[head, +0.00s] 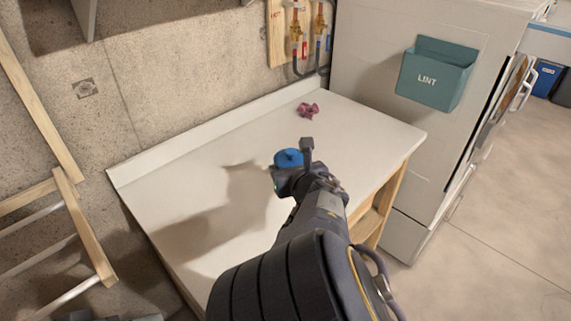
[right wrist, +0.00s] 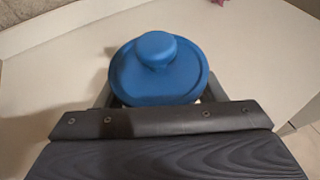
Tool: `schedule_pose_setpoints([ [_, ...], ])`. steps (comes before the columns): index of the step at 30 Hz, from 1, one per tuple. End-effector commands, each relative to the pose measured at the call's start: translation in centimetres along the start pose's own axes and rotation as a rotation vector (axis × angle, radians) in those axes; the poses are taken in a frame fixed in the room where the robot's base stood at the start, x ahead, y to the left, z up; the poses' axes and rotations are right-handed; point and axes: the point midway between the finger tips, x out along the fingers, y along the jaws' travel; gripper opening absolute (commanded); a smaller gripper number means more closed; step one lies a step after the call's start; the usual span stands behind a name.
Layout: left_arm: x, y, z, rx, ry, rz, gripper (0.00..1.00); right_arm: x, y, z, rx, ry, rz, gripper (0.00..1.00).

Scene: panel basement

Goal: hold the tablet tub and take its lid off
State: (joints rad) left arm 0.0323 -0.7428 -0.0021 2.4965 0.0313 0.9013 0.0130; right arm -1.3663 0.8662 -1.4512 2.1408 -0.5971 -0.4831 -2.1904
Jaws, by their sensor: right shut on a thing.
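The blue tablet tub (right wrist: 125,90) shows in the right wrist view as a round blue shape between my right gripper's fingers. Its blue lid (right wrist: 156,52), a wide disc with a raised round knob, is on top at the far side of the gripper. In the head view the blue lid (head: 288,158) shows just above the dark jaws. My right gripper (head: 291,176) is shut on the tub above the white bench top. The gripper hides most of the tub's lower part, and I cannot tell whether it touches the bench. My left gripper is in neither view.
The white bench top (head: 190,205) is mostly clear. A small pink object (head: 308,110) lies near its back right. A white appliance with a teal lint bin (head: 436,75) stands to the right. Pipes and valves (head: 302,40) are on the wall behind. A wooden frame (head: 85,225) stands left.

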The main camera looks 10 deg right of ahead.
Motion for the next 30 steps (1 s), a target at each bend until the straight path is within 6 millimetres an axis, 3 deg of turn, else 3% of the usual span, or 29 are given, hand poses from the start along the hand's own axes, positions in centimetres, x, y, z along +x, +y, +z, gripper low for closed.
schedule_pose_setpoints([
  [3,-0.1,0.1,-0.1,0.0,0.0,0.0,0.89,-1.9,0.2,0.2,0.001,-0.002,0.003,0.39],
  [7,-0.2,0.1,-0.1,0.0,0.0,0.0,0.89,-3.0,0.3,0.2,0.0,-0.002,0.001,0.39],
  [19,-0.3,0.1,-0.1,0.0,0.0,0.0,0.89,-3.6,0.2,0.1,0.0,-0.001,0.0,0.39],
  [20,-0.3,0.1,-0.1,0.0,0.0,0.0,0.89,-3.6,0.2,0.1,0.0,-0.001,0.0,0.61],
  [27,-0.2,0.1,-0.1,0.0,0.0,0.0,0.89,-3.6,0.2,0.2,0.0,-0.001,0.0,0.3],
  [30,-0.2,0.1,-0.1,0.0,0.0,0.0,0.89,-3.6,0.3,0.2,0.0,-0.001,0.0,0.22],
])
